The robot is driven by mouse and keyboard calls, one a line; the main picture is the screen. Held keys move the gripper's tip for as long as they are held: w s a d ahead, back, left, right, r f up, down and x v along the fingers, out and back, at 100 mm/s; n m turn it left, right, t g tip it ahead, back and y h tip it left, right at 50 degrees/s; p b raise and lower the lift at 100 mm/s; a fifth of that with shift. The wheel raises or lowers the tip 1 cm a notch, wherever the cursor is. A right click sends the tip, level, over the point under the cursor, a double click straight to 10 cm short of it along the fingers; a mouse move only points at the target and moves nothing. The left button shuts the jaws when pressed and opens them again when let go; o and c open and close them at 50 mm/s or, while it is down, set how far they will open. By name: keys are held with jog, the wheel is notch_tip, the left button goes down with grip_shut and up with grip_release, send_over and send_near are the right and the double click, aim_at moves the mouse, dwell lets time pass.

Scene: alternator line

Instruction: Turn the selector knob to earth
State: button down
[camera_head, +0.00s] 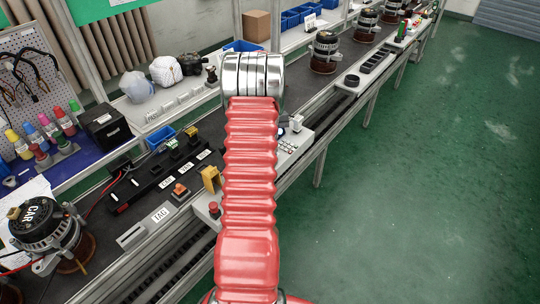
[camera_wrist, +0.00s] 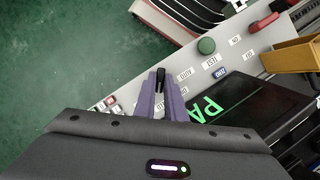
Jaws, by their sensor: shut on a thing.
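In the wrist view my gripper (camera_wrist: 161,88) has its two purple fingers closed on a small black knob (camera_wrist: 160,76). The knob stands on a light grey control panel (camera_wrist: 262,44), which also shows in the head view (camera_head: 294,143). Small printed labels lie on the panel near the fingers; one reads TEST, and those next to the knob are too small or partly hidden to read. Which label the knob points to cannot be told. In the head view my red arm hides the gripper and the knob.
A green button (camera_wrist: 206,46), a red handle (camera_wrist: 265,25) and a dark display (camera_wrist: 250,108) with green letters sit around the knob in the wrist view. A yellow bracket (camera_head: 211,179) and red button (camera_head: 214,209) are left of my arm. Green floor (camera_head: 430,180) is clear.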

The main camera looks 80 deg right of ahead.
jog(key=m+t, duration=0.1)
jog(key=m, duration=0.1)
jog(key=m+t, duration=0.1)
jog(key=m, duration=0.2)
jog(key=shift+a+f+y, duration=0.1)
jog(key=shift+a+y, duration=0.1)
jog(key=shift+y, duration=0.1)
jog(key=shift+m, duration=0.3)
jog(key=c, duration=1.8)
grip_release()
jog(key=shift+s+d, duration=0.1)
jog(key=shift+d, duration=0.1)
jog(key=shift+d+r, duration=0.25)
jog(key=shift+r, duration=0.45)
jog(key=v, duration=1.2)
jog(key=shift+r, duration=0.15)
